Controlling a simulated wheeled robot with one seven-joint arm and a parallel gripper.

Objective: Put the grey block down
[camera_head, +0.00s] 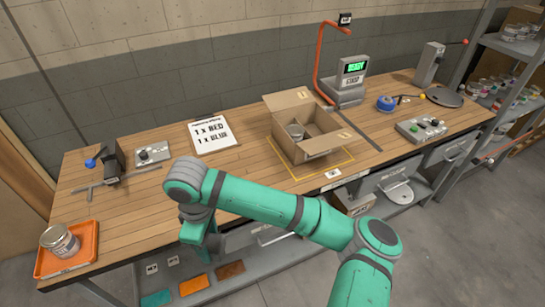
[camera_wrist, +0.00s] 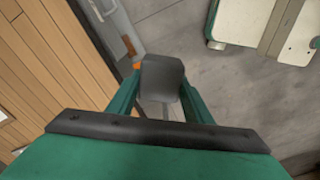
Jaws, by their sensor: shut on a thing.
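My gripper (camera_head: 203,236) points down near the front edge of the wooden workbench (camera_head: 130,210). In the wrist view, its two green fingers are shut on a dark grey block (camera_wrist: 162,78). The block shows between the fingertips, with grey floor and part of a lower shelf behind it. The bench top lies to the left in that view, so the block appears to be held out past the bench edge. In the head view the block is mostly hidden by the gripper.
An open cardboard box (camera_head: 318,147) with a can inside stands mid-bench. A sign (camera_head: 214,135) lies left of it. An orange tray (camera_head: 85,257) holding a can (camera_head: 60,241) is at the left end. Coloured pads lie on the lower shelf.

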